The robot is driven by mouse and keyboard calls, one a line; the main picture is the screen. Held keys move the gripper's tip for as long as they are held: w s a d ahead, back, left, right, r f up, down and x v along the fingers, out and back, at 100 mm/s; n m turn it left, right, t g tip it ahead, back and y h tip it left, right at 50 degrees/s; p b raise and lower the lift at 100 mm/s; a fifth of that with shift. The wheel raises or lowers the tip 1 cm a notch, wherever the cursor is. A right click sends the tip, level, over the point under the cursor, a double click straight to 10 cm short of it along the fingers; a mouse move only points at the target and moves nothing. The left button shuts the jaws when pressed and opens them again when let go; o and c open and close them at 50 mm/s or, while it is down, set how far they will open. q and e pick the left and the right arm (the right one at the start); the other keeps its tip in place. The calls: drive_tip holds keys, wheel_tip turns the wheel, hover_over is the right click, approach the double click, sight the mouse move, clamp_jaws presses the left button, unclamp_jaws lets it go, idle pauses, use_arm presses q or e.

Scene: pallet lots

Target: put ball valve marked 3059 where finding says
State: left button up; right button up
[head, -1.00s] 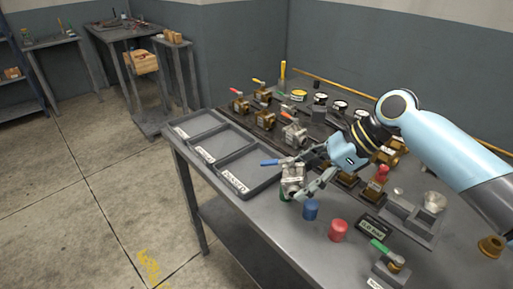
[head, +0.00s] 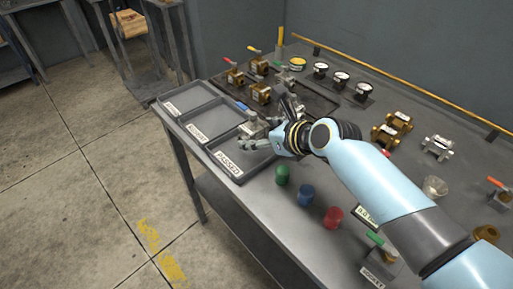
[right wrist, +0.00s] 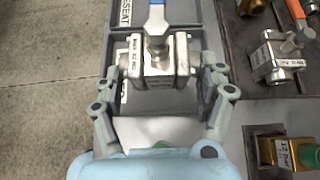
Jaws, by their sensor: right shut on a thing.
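My right gripper (head: 259,136) is shut on a silver ball valve with a blue handle. In the right wrist view the valve (right wrist: 158,62) sits between both fingers, handle pointing away; its small tag is too small to read. The gripper holds it over the tray labelled PASSED (head: 229,163), the nearest of three joined grey trays. The middle tray is labelled RESEAT (head: 198,133); the far tray (head: 170,107) has a label I cannot read. All three look empty where visible. Whether the valve touches the tray is hidden. My left gripper is not in view.
Green (head: 282,174), blue (head: 305,195) and red (head: 333,217) cylinders stand in front of the gripper. Several valves with coloured handles (head: 235,76) stand on a dark mat behind. Round gauges (head: 341,79) and brass fittings (head: 385,136) are farther right.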

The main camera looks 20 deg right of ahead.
sight(257, 160)
drive_tip(key=shift+w+a+f, duration=0.15)
drive_tip(key=shift+w+a, duration=0.1)
drive_tip(key=shift+a, duration=0.1)
drive_tip(key=shift+f, duration=0.25)
wheel_tip(257, 160, down, 3)
drive_tip(key=shift+f+b, duration=0.2)
drive_tip(key=shift+b, duration=0.4)
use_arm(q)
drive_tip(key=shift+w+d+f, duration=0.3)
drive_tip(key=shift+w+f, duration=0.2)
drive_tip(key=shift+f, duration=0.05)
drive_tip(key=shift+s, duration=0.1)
use_arm(e)
drive_tip(key=shift+f, duration=0.1)
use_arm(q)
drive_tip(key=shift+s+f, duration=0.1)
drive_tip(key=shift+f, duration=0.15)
use_arm(e)
drive_tip(key=shift+f, duration=0.55)
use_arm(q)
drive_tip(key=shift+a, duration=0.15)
use_arm(e)
drive_tip(key=o, duration=1.6)
drive_tip(key=shift+s+f, duration=0.1)
drive_tip(key=shift+o, duration=0.2)
